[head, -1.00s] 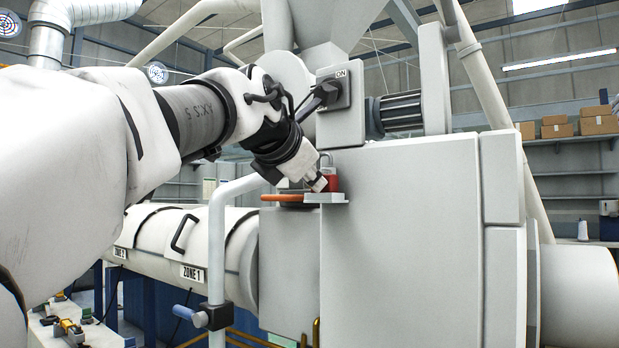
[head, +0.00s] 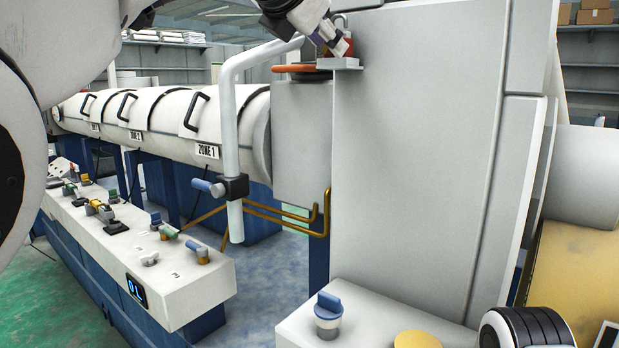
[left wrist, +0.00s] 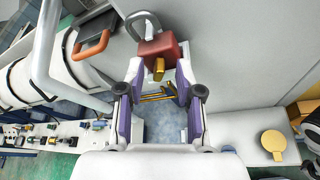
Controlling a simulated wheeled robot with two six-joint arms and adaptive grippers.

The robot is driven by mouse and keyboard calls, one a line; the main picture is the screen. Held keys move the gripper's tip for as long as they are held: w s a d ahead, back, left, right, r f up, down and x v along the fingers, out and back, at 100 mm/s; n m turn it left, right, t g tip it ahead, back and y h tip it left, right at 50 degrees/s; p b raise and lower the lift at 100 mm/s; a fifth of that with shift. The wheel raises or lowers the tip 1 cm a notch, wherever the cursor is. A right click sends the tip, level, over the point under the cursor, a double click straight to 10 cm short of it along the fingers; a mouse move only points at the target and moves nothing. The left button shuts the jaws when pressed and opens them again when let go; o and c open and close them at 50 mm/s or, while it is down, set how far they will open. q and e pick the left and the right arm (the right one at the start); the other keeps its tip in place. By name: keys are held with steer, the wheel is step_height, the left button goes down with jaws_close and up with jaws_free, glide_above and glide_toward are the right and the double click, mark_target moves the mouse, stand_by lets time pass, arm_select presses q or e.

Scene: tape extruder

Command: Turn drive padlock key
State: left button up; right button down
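The red padlock (head: 347,46) hangs at the machine's front, above a small grey bracket (head: 340,63). In the left wrist view the padlock (left wrist: 157,46) has a grey shackle, and a gold key (left wrist: 158,69) sticks out of it towards the camera. My left gripper (head: 340,46) is at the padlock, near the top of the head view. In the left wrist view its fingers (left wrist: 160,76) are apart, one on each side of the key, with the tips beside the padlock's lower part. The key is clear of both fingers. I cannot tell whether the tips touch the padlock body. My right gripper is not in view.
An orange ring handle (head: 300,68) sits just left of the bracket. A white bent pipe (head: 229,120) with a blue-handled clamp stands left of the large grey housing (head: 415,150). A blue knob (head: 328,308) and a yellow disc (head: 416,339) are on the ledge below.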

arm_select(q)
steer(key=s+a+r+n+g+h+b, duration=0.1)
steer(key=s+a+r+n+g+h, duration=0.1)
steer(key=s+a+r+n, duration=0.25)
steer(key=w+d+f+n+g+h+p, duration=0.1)
steer(key=w+f+n+g+h+p, duration=0.15)
steer(key=w+f, duration=0.45)
steer(key=w+f+n+g+h+p, duration=0.1)
steer(key=w+f+n+p, duration=0.25)
steer(key=f, duration=0.75)
steer(key=a+f+n+p, duration=0.1)
steer(key=f+n+p, duration=0.2)
steer(key=f+n, duration=0.3)
steer(key=w+a+f+n+t+p, duration=0.1)
steer(key=a+f+n+p, duration=0.1)
steer(key=f+n, duration=0.4)
step_height(320, 180, down, 6)
steer(key=shift+w+a+r+n+p, duration=0.1)
steer(key=shift+w+a+n+p, duration=0.2)
steer(key=shift+p, duration=0.35)
steer(key=shift+t, duration=0.25)
